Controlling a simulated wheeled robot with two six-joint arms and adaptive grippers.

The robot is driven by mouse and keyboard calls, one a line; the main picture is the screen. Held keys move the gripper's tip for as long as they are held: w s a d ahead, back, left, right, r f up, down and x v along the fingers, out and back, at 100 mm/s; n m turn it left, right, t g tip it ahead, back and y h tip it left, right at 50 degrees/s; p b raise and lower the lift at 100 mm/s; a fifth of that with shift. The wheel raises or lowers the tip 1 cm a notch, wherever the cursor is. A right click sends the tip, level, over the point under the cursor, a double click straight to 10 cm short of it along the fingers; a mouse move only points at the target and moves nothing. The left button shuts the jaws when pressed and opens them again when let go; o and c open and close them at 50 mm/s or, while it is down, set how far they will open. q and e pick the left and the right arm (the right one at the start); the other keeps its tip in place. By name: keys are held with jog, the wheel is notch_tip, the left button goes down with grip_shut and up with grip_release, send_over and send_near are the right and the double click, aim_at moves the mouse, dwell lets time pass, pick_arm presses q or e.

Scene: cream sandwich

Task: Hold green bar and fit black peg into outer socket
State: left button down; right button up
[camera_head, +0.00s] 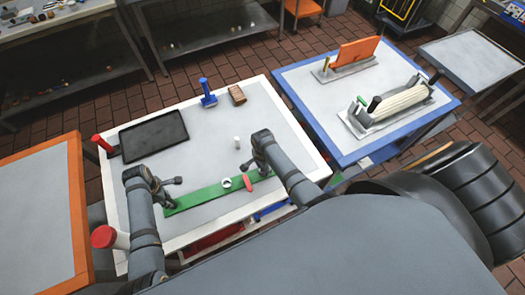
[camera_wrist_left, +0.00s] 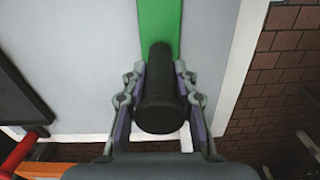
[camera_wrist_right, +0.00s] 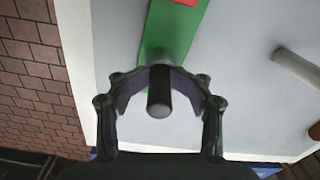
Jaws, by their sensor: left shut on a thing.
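The green bar (camera_head: 205,194) lies slanted along the near part of the white-rimmed table. A white ring (camera_head: 226,183) and a red piece (camera_head: 248,184) show on or beside it. My left gripper (camera_head: 168,188) is at the bar's left end, shut on a black handle-like piece (camera_wrist_left: 160,95) that stands over the bar (camera_wrist_left: 160,20). My right gripper (camera_head: 255,168) is over the bar's right end.
A black tray (camera_head: 153,136) lies at the table's left, with a red-handled tool (camera_head: 102,143) beside it. A blue tool (camera_head: 208,93), a brown block (camera_head: 237,95) and a white cylinder (camera_head: 237,143) stand farther back. A blue-rimmed table (camera_head: 330,120) is at right. The table's middle is mostly clear.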

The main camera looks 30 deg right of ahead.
pick_arm(q)
jog(key=shift+d, duration=0.1)
pick_arm(e)
notch_tip(320, 180, up, 13)
jog(key=shift+d+r, duration=0.1)
dwell(0.3)
pick_arm(q)
jog(key=c, duration=0.9)
grip_release()
pick_arm(e)
jog(key=shift+w, duration=0.1)
pick_arm(q)
jog(key=shift+r, duration=0.15)
jog(key=shift+r, duration=4.4)
jog(key=shift+o, duration=0.5)
